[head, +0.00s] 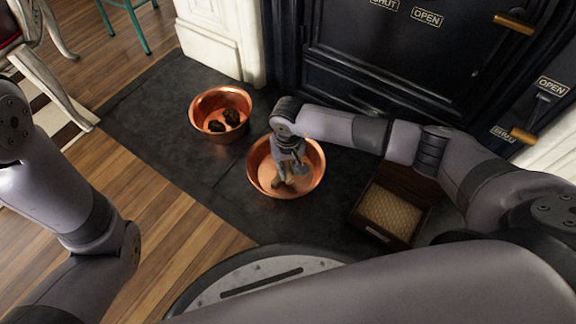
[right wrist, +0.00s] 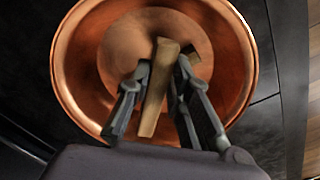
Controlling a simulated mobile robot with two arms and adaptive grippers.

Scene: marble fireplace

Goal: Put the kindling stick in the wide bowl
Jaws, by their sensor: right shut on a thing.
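The wide bowl (head: 258,172) is a round copper bowl on the dark hearth slab. It fills most of the right wrist view (right wrist: 82,62). My right gripper (head: 288,173) points down into the bowl's opening. The right wrist view shows its two fingers (right wrist: 163,66) shut on the kindling stick (right wrist: 156,92), a pale brown wooden piece. The stick is held lengthwise over the bowl's inside. I cannot tell whether its far end touches the bottom. A second small brown shape is partly hidden behind the right finger. My left gripper is outside the views.
A smaller copper bowl (head: 203,106) with dark lumps (head: 231,117) stands to the left. A dark wooden box (head: 409,183) with a woven-looking inside lies to the right. The black stove front (head: 385,50) rises behind.

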